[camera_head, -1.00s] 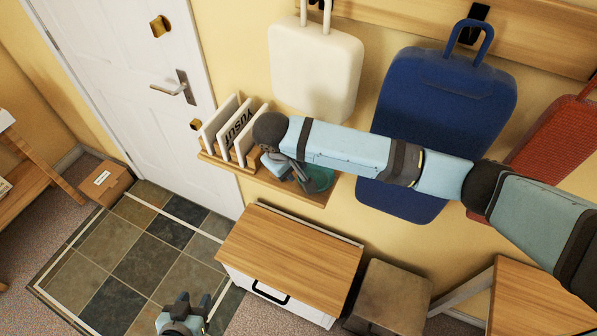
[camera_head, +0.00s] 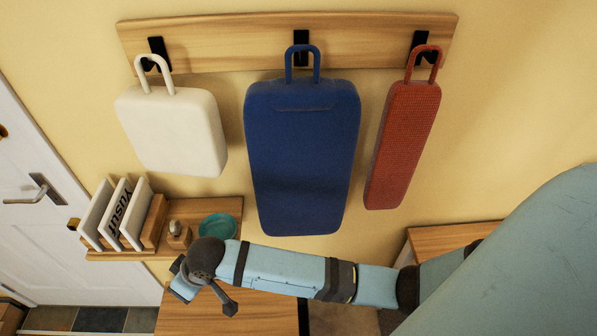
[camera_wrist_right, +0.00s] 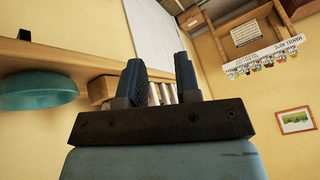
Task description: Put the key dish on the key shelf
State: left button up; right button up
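The key dish (camera_head: 217,227) is a teal round dish resting on the wooden key shelf (camera_head: 160,250), near its right end. In the right wrist view the dish (camera_wrist_right: 40,90) shows at the left against the shelf (camera_wrist_right: 65,53), in a picture that looks upside down. My right gripper (camera_head: 181,281) is just in front of the shelf, apart from the dish. In the right wrist view the gripper (camera_wrist_right: 160,75) has its two fingers spread with nothing between them. My left gripper is out of view.
White upright panels (camera_head: 117,213), one lettered, and a small wooden item (camera_head: 179,233) stand on the shelf left of the dish. White, blue (camera_head: 301,160) and red bags hang above. A wooden-topped cabinet (camera_head: 225,315) is below.

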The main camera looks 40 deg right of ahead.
jog(key=s+d+f+m+t+h, duration=0.1)
jog(key=s+d+f+t, duration=0.2)
jog(key=s+d, duration=0.4)
jog(key=s+d+f+m+t+h, duration=0.1)
jog(key=s+d+f+t, duration=0.3)
jog(key=s+d, duration=0.4)
jog(key=d+f+m, duration=0.1)
jog(key=d, duration=0.4)
jog(key=shift+s+f+m, duration=0.2)
jog(key=shift+s+m, duration=0.1)
